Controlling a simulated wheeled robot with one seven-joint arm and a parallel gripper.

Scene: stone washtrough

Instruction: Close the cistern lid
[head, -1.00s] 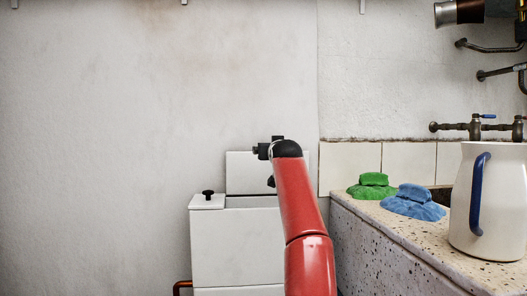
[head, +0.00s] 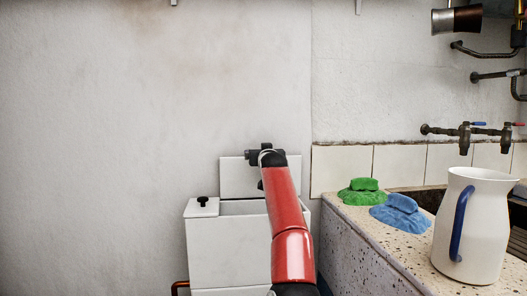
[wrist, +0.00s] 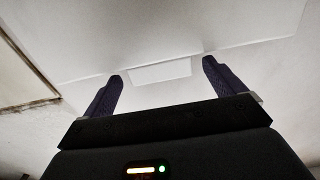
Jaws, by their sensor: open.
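The white cistern (head: 230,250) stands against the wall in the head view, its top partly open. Its lid (head: 235,178) stands raised and upright at the back of the opening. A black knob (head: 203,201) sits on the flat left part of the top. My gripper (head: 250,155) is at the lid's upper edge, partly hidden by my red arm; I cannot tell whether it touches the lid. In the wrist view my gripper (wrist: 162,82) has its two dark fingers wide apart. A small pale rectangle (wrist: 160,71) shows beyond them, with nothing held between.
A speckled stone trough (head: 375,245) stands to the right, close to the cistern. Taps (head: 465,135) are on the wall behind.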

